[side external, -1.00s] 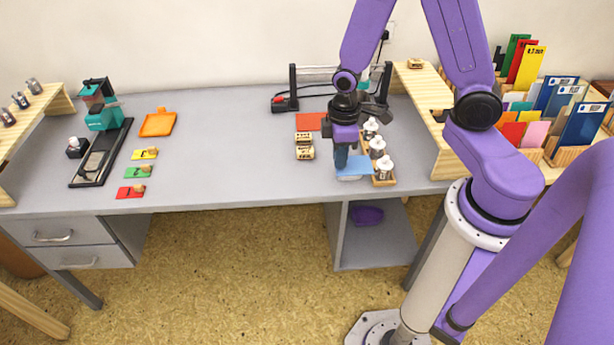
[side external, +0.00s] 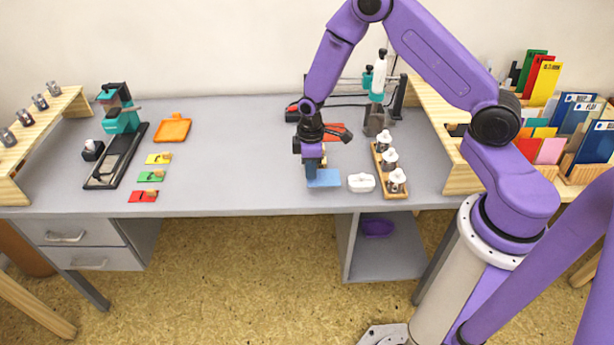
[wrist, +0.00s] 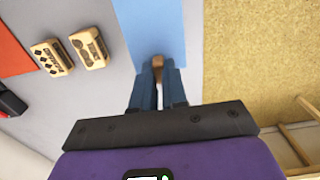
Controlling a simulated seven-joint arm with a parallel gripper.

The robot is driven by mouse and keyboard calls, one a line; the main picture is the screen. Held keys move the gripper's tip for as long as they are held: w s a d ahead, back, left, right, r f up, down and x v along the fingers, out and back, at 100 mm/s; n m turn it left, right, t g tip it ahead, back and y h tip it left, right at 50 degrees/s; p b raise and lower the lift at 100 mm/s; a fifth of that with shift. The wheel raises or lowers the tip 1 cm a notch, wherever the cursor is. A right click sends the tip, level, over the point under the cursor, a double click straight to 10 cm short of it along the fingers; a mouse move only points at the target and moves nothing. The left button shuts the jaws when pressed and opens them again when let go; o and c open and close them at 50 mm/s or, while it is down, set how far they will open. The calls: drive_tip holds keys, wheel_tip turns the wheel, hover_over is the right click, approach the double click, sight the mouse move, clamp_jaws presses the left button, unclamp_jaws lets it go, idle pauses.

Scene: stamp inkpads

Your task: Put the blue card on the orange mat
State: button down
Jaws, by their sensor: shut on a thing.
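The blue card (side external: 324,178) is a flat light-blue piece at the table's front edge. My gripper (side external: 314,168) is above it, shut on its small wooden knob. In the wrist view, the fingertips (wrist: 158,78) close around this brown knob, and the card (wrist: 152,25) extends ahead of them. I cannot tell whether the card touches the table. A flat orange-red mat (side external: 334,131) lies behind my gripper, partly hidden by it; it also shows in the wrist view (wrist: 12,48). A brighter orange piece with a tab (side external: 173,130) lies farther left.
Two wooden stamp blocks (wrist: 70,53) lie between card and orange-red mat. A white dish (side external: 361,182) and a wooden rack (side external: 391,180) of white-topped bottles stand right. Yellow (side external: 158,158), green (side external: 151,176) and red (side external: 143,196) cards lie left. The table's middle is clear.

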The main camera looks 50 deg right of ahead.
drive_tip(key=shift+w+f, duration=0.4)
drive_tip(key=shift+f, duration=0.1)
drive_tip(key=shift+w+f, duration=0.15)
drive_tip(key=shift+f, duration=0.65)
drive_tip(key=shift+w+f, duration=0.1)
drive_tip(key=shift+f, duration=0.65)
drive_tip(key=shift+f, duration=0.2)
drive_tip(key=c, duration=1.2)
unclamp_jaws()
drive_tip(key=shift+o, duration=0.2)
